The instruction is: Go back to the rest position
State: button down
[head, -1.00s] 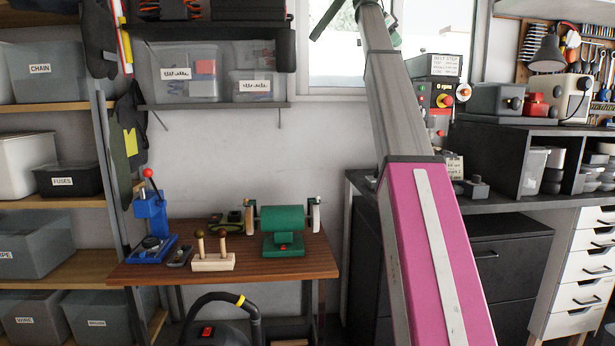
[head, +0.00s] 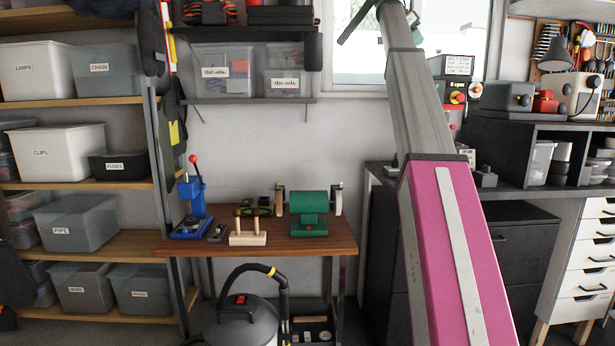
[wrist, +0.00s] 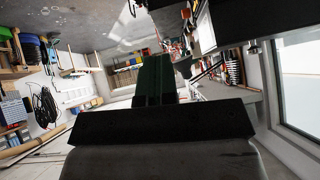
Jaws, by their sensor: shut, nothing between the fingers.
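My gripper (wrist: 154,78) shows in the wrist view as dark green fingers, closed together with nothing between them. It points into the room, away from any surface it could touch. In the head view my arm rises from the bottom right to the top edge, high in front of the window. Its far end is partly cut off at the top, so the fingertips cannot be made out there.
A wooden workbench (head: 275,248) holds a blue press (head: 194,207), a green grinder (head: 308,212) and a wooden block with pegs (head: 248,238). A vacuum (head: 240,322) stands below. Shelves (head: 85,245) line the left. A dark counter (head: 520,195) and white drawers (head: 580,260) stand right.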

jog(key=w+a+f+n+y, duration=0.1)
jog(key=a+f+n, duration=0.15)
jog(key=f, duration=1.15)
jog(key=a+f+n+y, duration=0.1)
jog(key=f+n, duration=0.2)
jog(key=f, duration=1.2)
jog(key=w+a+f+n+y, duration=0.1)
jog(key=a+f+n, duration=0.15)
jog(key=f, duration=1.15)
jog(key=s+a+f+n+y, duration=0.1)
jog(key=s+a+f, duration=0.15)
jog(key=f, duration=0.55)
jog(key=s+a+f+n, duration=0.15)
jog(key=s+f, duration=0.25)
jog(key=f, duration=0.4)
jog(key=s+a+f+n+y, duration=0.1)
jog(key=s+f+n, duration=0.15)
jog(key=f, duration=0.65)
jog(key=s+a+f+n+y, duration=0.2)
jog(key=s+a+f, duration=0.2)
jog(key=s+f, duration=0.9)
jog(key=s+a+f+n+g+y, duration=0.1)
jog(key=s+a+f+n, duration=0.2)
jog(key=s+f, duration=1)
jog(key=shift+s+a+y, duration=0.4)
jog(key=shift+s+a, duration=0.35)
jog(key=shift+a, duration=0.3)
